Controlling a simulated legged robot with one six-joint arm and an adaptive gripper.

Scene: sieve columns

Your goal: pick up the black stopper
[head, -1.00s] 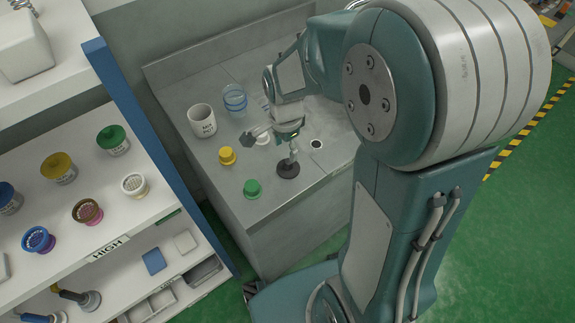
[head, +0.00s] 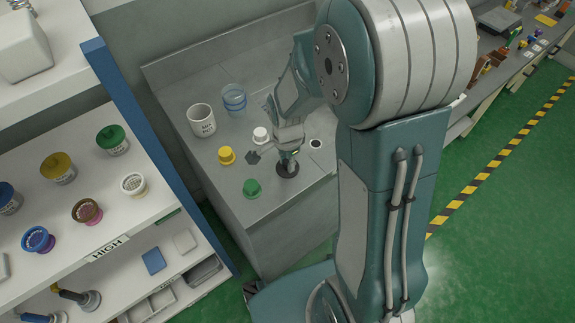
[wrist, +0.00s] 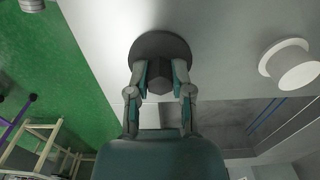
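The black stopper (head: 288,170) stands on the grey counter, its wide round base down. In the wrist view the dark disc of the stopper (wrist: 160,44) shows with its knob pointing toward me. My gripper (head: 291,156) is low over it, and in the wrist view my gripper (wrist: 161,78) has one finger on each side of the knob. The fingers look open, with the knob between them; whether the pads touch it is hard to tell. In the head view my gripper partly hides the stopper's top.
A yellow stopper (head: 226,155), a green stopper (head: 252,188) and a white stopper (head: 260,135) stand nearby on the counter (head: 215,215). A shelf (head: 150,208) with jars is at left.

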